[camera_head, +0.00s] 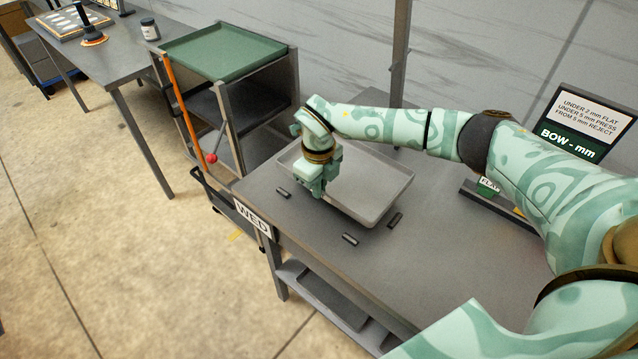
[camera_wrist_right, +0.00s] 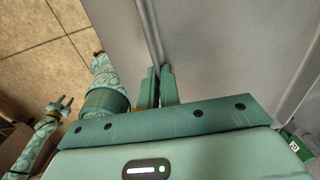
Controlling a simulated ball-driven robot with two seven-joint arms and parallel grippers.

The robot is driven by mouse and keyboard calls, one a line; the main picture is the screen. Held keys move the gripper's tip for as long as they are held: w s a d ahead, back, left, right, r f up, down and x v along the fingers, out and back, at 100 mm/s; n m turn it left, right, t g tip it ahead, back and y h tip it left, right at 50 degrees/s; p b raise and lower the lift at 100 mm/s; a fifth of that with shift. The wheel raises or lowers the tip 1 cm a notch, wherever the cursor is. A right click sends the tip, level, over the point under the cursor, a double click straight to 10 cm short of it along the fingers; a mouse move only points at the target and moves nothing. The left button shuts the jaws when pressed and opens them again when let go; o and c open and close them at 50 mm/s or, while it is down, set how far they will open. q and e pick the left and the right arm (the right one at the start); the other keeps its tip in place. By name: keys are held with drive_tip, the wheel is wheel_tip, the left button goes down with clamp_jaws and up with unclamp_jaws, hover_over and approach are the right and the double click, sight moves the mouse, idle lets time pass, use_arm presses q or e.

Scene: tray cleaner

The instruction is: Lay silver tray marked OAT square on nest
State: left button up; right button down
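A grey silver tray (camera_head: 375,187) lies over the table, slightly askew to the dark blocks around it; I cannot tell if it rests or hangs just above. No OAT mark is readable. My right gripper (camera_head: 316,192) is at its left near side, and in the right wrist view the fingers (camera_wrist_right: 158,88) are shut on the tray's rim (camera_wrist_right: 150,35). Small dark blocks, seemingly the nest's corners, show at the left (camera_head: 283,193), front (camera_head: 350,239) and right (camera_head: 394,220). My left gripper (camera_wrist_right: 62,104) shows small in the right wrist view, fingers apart, empty, away from the tray.
The table (camera_head: 450,260) carries a WED sign (camera_head: 252,218) at its left edge. A gauge board marked BOW - mm (camera_head: 575,135) stands at the right. A rack with a green top (camera_head: 222,50) stands behind left. The table's front right is clear.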

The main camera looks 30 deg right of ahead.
sight(319, 212)
drive_tip(key=shift+f+b, duration=1.1)
drive_tip(key=shift+f, duration=1.85)
drive_tip(key=c, duration=1.5)
unclamp_jaws()
drive_tip(key=shift+c, duration=0.2)
